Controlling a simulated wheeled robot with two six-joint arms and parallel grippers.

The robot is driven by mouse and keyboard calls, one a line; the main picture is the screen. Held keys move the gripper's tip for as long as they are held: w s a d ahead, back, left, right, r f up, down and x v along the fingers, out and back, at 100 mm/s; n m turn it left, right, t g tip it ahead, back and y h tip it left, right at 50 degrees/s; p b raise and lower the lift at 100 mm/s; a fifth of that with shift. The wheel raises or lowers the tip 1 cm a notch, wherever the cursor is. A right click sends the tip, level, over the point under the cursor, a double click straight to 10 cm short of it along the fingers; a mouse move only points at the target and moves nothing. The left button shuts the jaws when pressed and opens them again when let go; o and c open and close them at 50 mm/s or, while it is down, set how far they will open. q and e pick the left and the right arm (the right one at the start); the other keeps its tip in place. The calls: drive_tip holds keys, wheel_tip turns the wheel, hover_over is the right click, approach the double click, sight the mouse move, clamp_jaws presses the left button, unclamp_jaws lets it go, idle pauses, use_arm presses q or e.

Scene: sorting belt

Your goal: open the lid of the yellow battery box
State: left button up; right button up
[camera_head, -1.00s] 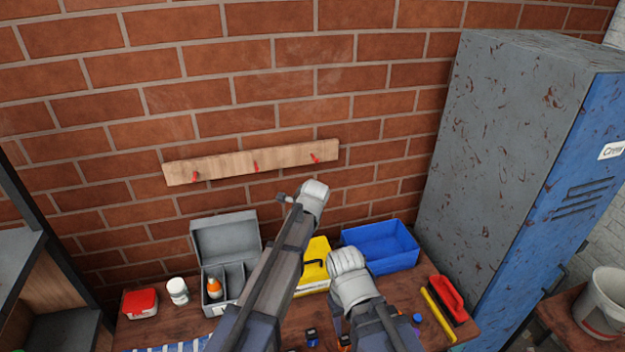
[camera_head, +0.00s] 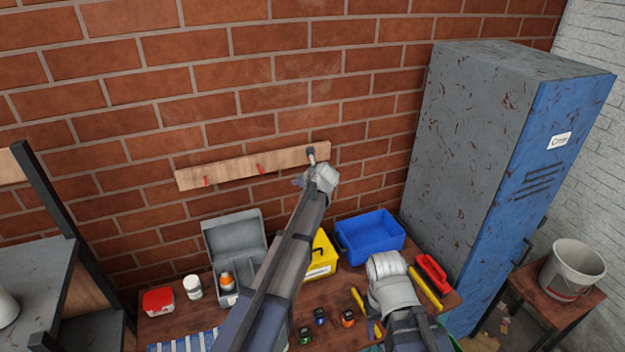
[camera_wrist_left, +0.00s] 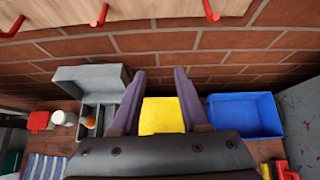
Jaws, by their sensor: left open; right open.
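The yellow battery box (camera_head: 322,268) stands on the bench by the brick wall, with a dark handle and a pale label on its front. Its lid looks shut; my left arm hides its left part. In the left wrist view the yellow box (camera_wrist_left: 160,116) shows between and beyond the open fingers of my left gripper (camera_wrist_left: 160,76), which touch nothing. In the head view my left gripper is high near the wooden hook rail, mostly hidden by its own wrist. My right gripper (camera_head: 368,316) is low over the bench front, right of the box, open and partly hidden by its wrist.
A blue bin (camera_head: 370,250) stands right of the box, and an open grey toolbox (camera_head: 234,238) stands left. Several small coloured items lie at the bench front. The hook rail (camera_head: 235,170) is above.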

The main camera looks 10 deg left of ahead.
drive_tip(key=shift+s+d+r, duration=0.1)
drive_tip(key=shift+s+d, duration=0.05)
drive_tip(key=shift+s, duration=0.05)
idle(0.3)
